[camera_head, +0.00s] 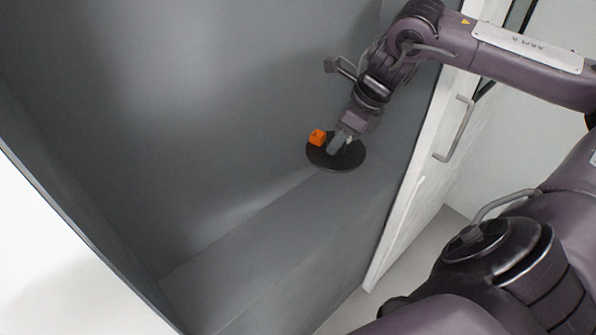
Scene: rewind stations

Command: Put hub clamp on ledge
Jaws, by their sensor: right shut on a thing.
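The hub clamp (347,160) is a dark round disc with an orange block (317,137) on its left side. It is at the ledge (262,232), a grey step that runs along the inside of the grey cabinet. My right gripper (338,144) is shut on the hub clamp and partly covers its middle. I cannot tell whether the disc rests on the ledge or is held just above it. My left gripper is not in the view.
The grey cabinet back wall (180,100) rises behind the ledge. A white door with a grey handle (456,128) stands to the right. The ledge is bare to the lower left of the disc.

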